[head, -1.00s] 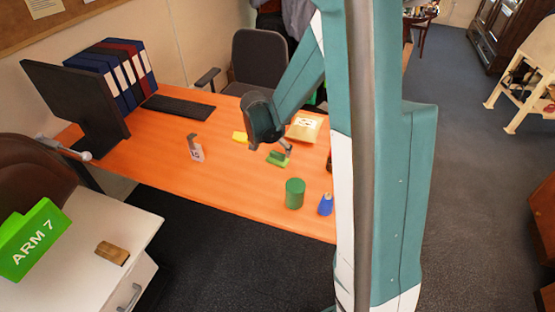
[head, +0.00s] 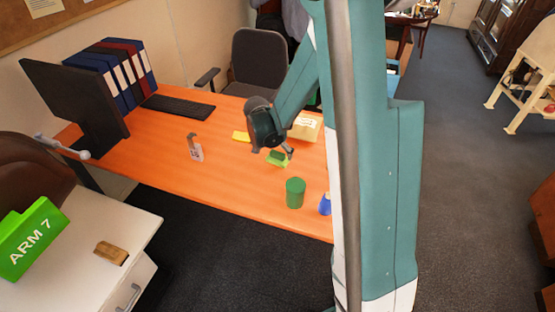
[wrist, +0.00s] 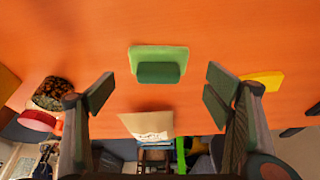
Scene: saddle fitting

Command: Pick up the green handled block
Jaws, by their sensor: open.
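The green handled block (head: 278,158) lies on the orange desk in the head view, just below my gripper (head: 283,152). In the wrist view the block (wrist: 158,58) shows a light green base with a darker green handle on top. In the wrist view my gripper (wrist: 160,95) is open, with one finger at the left and one at the right. The block is ahead of the fingertips and centred between them, with nothing held. In the head view the gripper partly overlaps the block, and I cannot tell the exact height between them.
A yellow piece (head: 241,136) and a tan box (head: 305,127) lie near the block. A green cylinder (head: 295,192) and a blue object (head: 325,204) stand nearer the front edge. A small grey-handled piece (head: 195,149) stands to the left. Desk between is clear.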

